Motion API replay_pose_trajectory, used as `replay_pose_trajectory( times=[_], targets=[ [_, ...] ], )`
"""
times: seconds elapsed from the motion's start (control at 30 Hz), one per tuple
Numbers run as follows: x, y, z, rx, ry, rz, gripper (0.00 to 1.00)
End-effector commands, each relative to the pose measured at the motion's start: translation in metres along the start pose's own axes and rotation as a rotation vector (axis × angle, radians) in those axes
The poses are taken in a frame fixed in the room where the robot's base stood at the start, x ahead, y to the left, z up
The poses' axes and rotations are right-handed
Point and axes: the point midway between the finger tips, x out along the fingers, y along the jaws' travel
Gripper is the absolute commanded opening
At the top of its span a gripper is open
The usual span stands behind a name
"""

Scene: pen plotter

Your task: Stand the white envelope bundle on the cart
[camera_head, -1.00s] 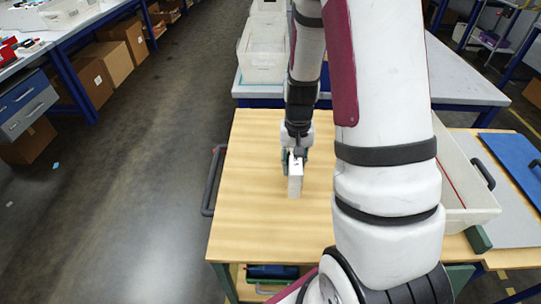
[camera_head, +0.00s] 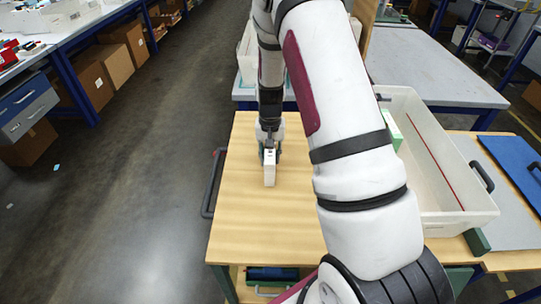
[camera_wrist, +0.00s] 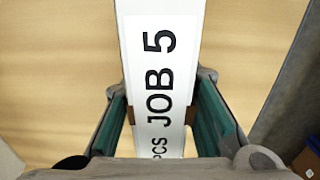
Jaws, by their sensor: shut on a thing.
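The white envelope bundle (camera_head: 269,172) is upright and narrow, over the light wooden top of the cart (camera_head: 250,225). In the wrist view the bundle (camera_wrist: 160,55) carries a label reading "JOB 5". My gripper (camera_head: 269,153) is shut on the bundle from above, and its green-padded fingers (camera_wrist: 162,122) lie on both sides of it. The bundle is close to the cart top; I cannot tell whether its lower end touches the wood.
A white bin (camera_head: 455,200) with a green item (camera_head: 390,131) inside stands on the right of the cart. A dark handle (camera_head: 212,185) runs along the cart's left edge. The wooden top in front of the bundle is clear. A grey table (camera_head: 430,75) stands behind.

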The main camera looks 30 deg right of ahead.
Motion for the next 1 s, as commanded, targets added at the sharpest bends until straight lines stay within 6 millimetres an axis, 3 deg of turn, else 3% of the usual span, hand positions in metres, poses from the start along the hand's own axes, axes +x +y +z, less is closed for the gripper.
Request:
replay_pose_trajectory(
  times=[0.3, 0.33, 0.4, 0.43, 0.77, 1.0],
  targets=[
    [0.003, 0.000, -0.001, 0.000, 0.001, 0.000, 0.00],
    [0.003, 0.000, 0.000, -0.001, 0.001, 0.000, 0.28],
    [0.002, 0.000, 0.000, -0.001, 0.001, 0.000, 0.44],
    [0.002, 0.000, 0.000, -0.001, 0.001, 0.000, 0.46],
    [0.000, 0.000, 0.000, -0.001, 0.001, 0.000, 0.46],
    [-0.032, -0.001, -0.001, -0.003, 0.005, -0.002, 0.46]
  ],
)
